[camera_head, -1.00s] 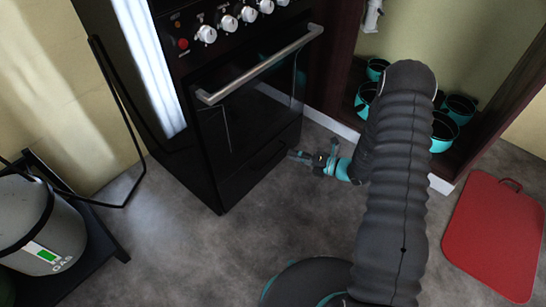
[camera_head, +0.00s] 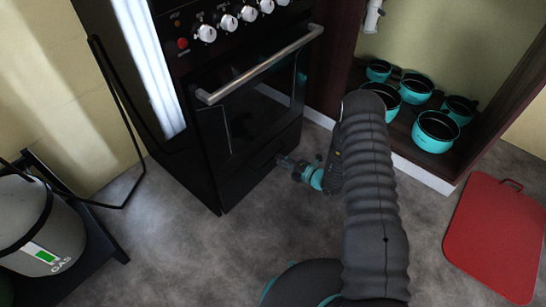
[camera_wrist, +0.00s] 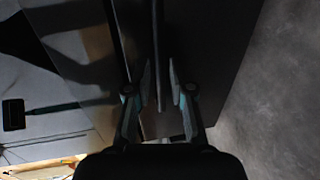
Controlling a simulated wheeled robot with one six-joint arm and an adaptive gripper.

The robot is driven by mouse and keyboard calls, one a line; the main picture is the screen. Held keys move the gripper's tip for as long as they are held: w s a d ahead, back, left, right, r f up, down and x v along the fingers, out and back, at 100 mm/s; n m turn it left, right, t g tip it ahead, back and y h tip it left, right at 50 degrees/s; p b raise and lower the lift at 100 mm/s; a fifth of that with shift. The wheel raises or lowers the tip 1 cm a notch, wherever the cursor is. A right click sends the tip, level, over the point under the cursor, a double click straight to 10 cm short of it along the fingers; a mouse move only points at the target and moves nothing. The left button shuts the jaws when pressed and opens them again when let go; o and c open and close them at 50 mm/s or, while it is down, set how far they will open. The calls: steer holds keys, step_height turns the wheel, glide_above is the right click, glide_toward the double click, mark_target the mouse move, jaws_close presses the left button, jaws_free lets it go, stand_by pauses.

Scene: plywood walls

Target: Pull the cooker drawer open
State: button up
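The black cooker (camera_head: 225,128) stands upright against the wall. Its drawer (camera_head: 240,182) is the low front panel under the oven door, and it looks shut, flush with the front. My gripper (camera_head: 281,160) is low at the right part of the drawer front, its fingertips close to the panel. In the wrist view, my gripper (camera_wrist: 161,82) has its two fingers apart, with a dark narrow edge or bar running between them. I cannot tell whether the fingers touch it. The dark drawer front (camera_wrist: 190,45) shows only dimly there.
The oven door's metal handle (camera_head: 260,67) juts out above. A shelf with several teal pots (camera_head: 436,130) is at the right, a red board (camera_head: 495,238) lies on the floor, and a gas canister (camera_head: 38,225) stands at the left.

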mark_target(273, 157)
steer(key=shift+x, duration=2.35)
jaws_close()
